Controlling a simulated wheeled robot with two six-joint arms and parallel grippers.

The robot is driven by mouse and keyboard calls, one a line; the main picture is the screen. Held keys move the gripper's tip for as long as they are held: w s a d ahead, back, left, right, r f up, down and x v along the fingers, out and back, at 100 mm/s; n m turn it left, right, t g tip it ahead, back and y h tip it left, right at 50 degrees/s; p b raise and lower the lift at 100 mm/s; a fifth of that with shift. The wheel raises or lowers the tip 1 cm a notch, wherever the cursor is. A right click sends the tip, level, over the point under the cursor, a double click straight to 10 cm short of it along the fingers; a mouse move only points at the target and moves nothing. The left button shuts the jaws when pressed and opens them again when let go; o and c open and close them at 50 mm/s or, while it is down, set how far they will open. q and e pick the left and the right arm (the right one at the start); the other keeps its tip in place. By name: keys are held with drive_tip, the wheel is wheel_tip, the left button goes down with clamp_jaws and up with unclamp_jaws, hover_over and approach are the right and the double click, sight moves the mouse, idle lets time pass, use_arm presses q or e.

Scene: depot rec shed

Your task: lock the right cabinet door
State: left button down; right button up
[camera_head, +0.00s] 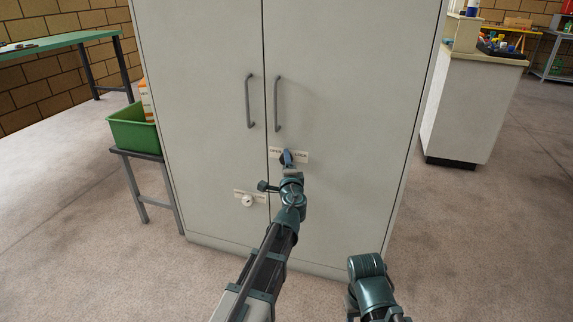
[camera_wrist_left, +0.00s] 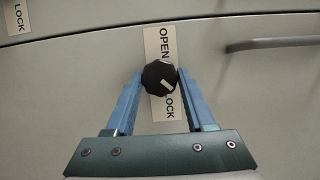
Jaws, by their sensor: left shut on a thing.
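The right cabinet door (camera_head: 345,90) is closed flush beside the left door (camera_head: 205,70). A black faceted knob (camera_wrist_left: 158,75) sits on its white OPEN/LOCK label (camera_wrist_left: 169,106), which also shows in the head view (camera_head: 302,156). My left gripper (camera_wrist_left: 159,80) is shut on this knob, a blue finger touching each side; in the head view the gripper (camera_head: 287,158) hides most of the knob. The knob's white mark lies on the side toward LOCK, at a slant. My right arm shows at the bottom of the head view, its gripper out of sight.
The left door has a white knob (camera_head: 248,201) on its own label. Two vertical handles (camera_head: 249,100) (camera_head: 277,103) flank the seam. A green bin (camera_head: 132,132) on a small stand is at left, a white counter (camera_head: 468,108) at right. The floor between cabinet and counter is clear.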

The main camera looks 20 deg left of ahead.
idle(0.3)
use_arm(q)
drive_tip(key=shift+c, duration=1.3)
unclamp_jaws()
drive_tip(key=v, duration=1.3)
drive_tip(key=shift+s, duration=0.4)
drive_tip(key=shift+d, duration=0.1)
